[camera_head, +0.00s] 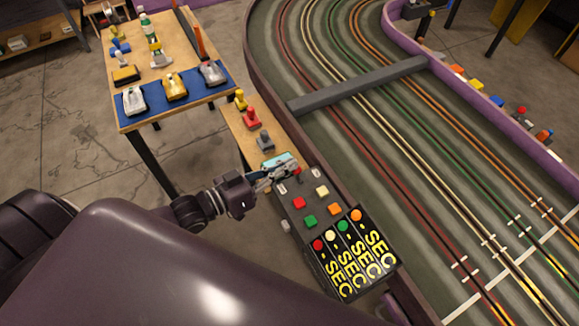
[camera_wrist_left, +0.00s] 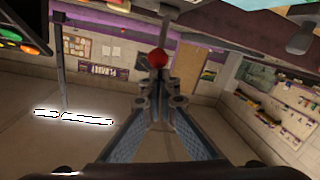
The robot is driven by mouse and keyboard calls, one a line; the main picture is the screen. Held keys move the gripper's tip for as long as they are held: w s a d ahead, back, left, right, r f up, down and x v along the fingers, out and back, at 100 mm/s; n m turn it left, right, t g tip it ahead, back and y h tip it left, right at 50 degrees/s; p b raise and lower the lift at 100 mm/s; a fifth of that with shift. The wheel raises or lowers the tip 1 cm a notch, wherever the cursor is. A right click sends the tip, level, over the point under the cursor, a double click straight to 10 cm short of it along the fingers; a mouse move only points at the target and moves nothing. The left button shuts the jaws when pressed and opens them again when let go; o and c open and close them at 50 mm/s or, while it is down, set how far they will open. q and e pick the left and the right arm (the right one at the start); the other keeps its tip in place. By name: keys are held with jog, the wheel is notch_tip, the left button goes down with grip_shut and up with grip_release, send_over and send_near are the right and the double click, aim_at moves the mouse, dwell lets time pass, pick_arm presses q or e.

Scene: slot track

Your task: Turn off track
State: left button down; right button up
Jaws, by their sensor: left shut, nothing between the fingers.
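The slot track (camera_head: 340,110) runs diagonally through the head view with red, cream, green and orange lanes. Beside it is a control box (camera_head: 288,207) with red, cream, green and orange buttons, and a timer panel (camera_head: 352,254) reading "SEC" in its columns. My left gripper (camera_head: 292,167) is shut and empty at the far end of the box. A small red part (camera_head: 297,171) shows at its fingertips. In the left wrist view a red ball-shaped knob (camera_wrist_left: 158,59) appears just beyond the fingertips (camera_wrist_left: 157,98); whether they touch is unclear. My gripper partly covers that end of the box.
A ledge with red, yellow and grey controllers (camera_head: 251,119) lies beyond the box. A wooden table (camera_head: 128,55) with a blue mat and several toy cars stands at the upper left. A grey bridge (camera_head: 360,85) crosses the track. Open floor lies left of the box.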

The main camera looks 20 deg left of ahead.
pick_arm(q)
jog(key=shift+s+a+f, duration=0.2)
jog(key=shift+s+f, duration=0.25)
jog(key=shift+f, duration=0.1)
jog(key=shift+b, duration=0.3)
notch_tip(320, 180, up, 4)
jog(key=w+p, duration=0.2)
jog(key=p, duration=0.1)
jog(key=v, duration=1)
jog(key=shift+r, duration=0.35)
jog(key=shift+w, duration=0.1)
